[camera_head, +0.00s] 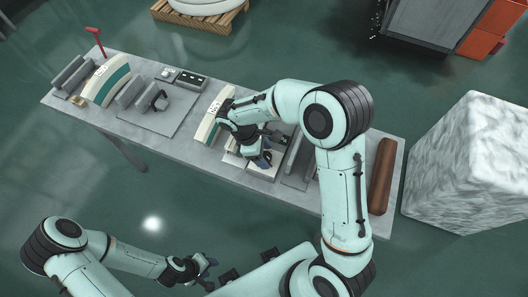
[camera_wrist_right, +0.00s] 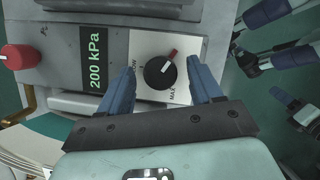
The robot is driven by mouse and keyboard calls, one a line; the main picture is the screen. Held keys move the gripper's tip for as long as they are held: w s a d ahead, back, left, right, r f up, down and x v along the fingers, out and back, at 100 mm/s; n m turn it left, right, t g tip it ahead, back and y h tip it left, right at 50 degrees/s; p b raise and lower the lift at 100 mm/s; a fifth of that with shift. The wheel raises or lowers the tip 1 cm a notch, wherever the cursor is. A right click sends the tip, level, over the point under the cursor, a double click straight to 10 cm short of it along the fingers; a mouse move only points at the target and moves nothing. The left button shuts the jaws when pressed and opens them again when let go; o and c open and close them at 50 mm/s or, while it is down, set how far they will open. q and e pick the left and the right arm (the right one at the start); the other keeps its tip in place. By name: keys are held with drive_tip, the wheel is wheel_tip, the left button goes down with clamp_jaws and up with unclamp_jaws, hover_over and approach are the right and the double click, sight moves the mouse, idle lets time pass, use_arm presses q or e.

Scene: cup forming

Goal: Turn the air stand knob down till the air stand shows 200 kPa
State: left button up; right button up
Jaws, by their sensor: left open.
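The air stand's dark display (camera_wrist_right: 96,62) reads "200 kPa" in green in the right wrist view. Beside it, a black round knob (camera_wrist_right: 158,74) with a red pointer sits on a white plate with LOW and MAX marks. The pointer is toward the upper right of the picture. My right gripper (camera_wrist_right: 165,80) is open, with one blue finger on each side of the knob and visible gaps to it. In the head view my right gripper (camera_head: 262,160) is over the table, and my arm hides much of the stand. My left gripper (camera_head: 207,270) is open and empty, off the table.
A red knob (camera_wrist_right: 20,57) is at the left of the wrist view. The grey table (camera_head: 190,150) carries several devices, including a white-and-teal curved one (camera_head: 106,82). A brown roll (camera_head: 382,176) lies at the right end. A large white block (camera_head: 470,165) stands beyond it.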

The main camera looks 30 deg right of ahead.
use_arm(q)
drive_tip(key=shift+w+r+p, duration=0.8)
drive_tip(key=shift+w+r, duration=0.15)
drive_tip(key=shift+r, duration=0.2)
use_arm(e)
drive_tip(key=v, duration=1.3)
drive_tip(key=shift+a+r, duration=0.15)
use_arm(q)
drive_tip(key=shift+s, duration=0.15)
